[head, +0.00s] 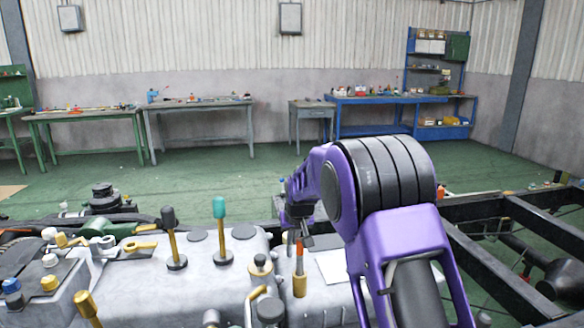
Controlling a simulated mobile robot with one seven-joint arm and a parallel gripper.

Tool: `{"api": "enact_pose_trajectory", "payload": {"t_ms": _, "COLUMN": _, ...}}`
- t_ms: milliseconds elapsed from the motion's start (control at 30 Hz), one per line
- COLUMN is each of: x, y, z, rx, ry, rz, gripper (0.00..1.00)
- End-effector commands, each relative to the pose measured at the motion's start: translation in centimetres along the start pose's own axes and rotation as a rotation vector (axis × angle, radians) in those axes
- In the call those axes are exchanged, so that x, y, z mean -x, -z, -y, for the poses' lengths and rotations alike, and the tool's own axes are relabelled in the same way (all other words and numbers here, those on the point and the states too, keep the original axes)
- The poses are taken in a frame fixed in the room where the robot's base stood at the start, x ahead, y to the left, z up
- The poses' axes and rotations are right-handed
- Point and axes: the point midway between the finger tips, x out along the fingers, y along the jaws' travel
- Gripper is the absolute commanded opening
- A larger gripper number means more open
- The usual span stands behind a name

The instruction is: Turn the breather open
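A grey metal housing (140,290) fills the lower left, with several levers, caps and brass fittings on top. I cannot tell for sure which fitting is the breather. A brass fitting with a round cap (260,264) stands near the middle. Right of it is a brass cylinder (300,286) with a thin orange rod (300,258) upright in it. My purple arm reaches in from the lower right. My gripper (299,240) is at its far end, pointing down close above or behind the orange rod. Its fingers are small and dark, partly hidden. Contact cannot be made out.
A teal-knobbed lever (220,228) and a black-knobbed lever (171,236) stand upright left of my gripper. A yellow-handled valve (138,246) lies farther left. Dark chassis rails (500,275) run along the right. Workbenches (195,108) stand far back beyond open green floor.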

Motion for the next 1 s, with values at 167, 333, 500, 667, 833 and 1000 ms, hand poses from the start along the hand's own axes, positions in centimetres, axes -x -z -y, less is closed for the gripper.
{"api": "enact_pose_trajectory", "payload": {"t_ms": 167, "x": 0.1, "y": 0.4, "z": 0.3, "rx": 0.002, "ry": 0.003, "rz": -0.011, "gripper": 0.00}}
{"api": "enact_pose_trajectory", "payload": {"t_ms": 333, "x": 0.1, "y": 0.3, "z": 0.3, "rx": 0.002, "ry": 0.003, "rz": -0.012, "gripper": 0.00}}
{"api": "enact_pose_trajectory", "payload": {"t_ms": 500, "x": 0.3, "y": -0.2, "z": 0.3, "rx": 0.002, "ry": 0.004, "rz": -0.011, "gripper": 0.00}}
{"api": "enact_pose_trajectory", "payload": {"t_ms": 667, "x": 0.8, "y": -0.3, "z": 0.2, "rx": 0.002, "ry": 0.002, "rz": -0.009, "gripper": 0.00}}
{"api": "enact_pose_trajectory", "payload": {"t_ms": 833, "x": 2.2, "y": 0.5, "z": 0.2, "rx": 0.002, "ry": 0.002, "rz": -0.007, "gripper": 0.00}}
{"api": "enact_pose_trajectory", "payload": {"t_ms": 1000, "x": 4.0, "y": 1.4, "z": 0.1, "rx": 0.001, "ry": 0.001, "rz": -0.005, "gripper": 0.00}}
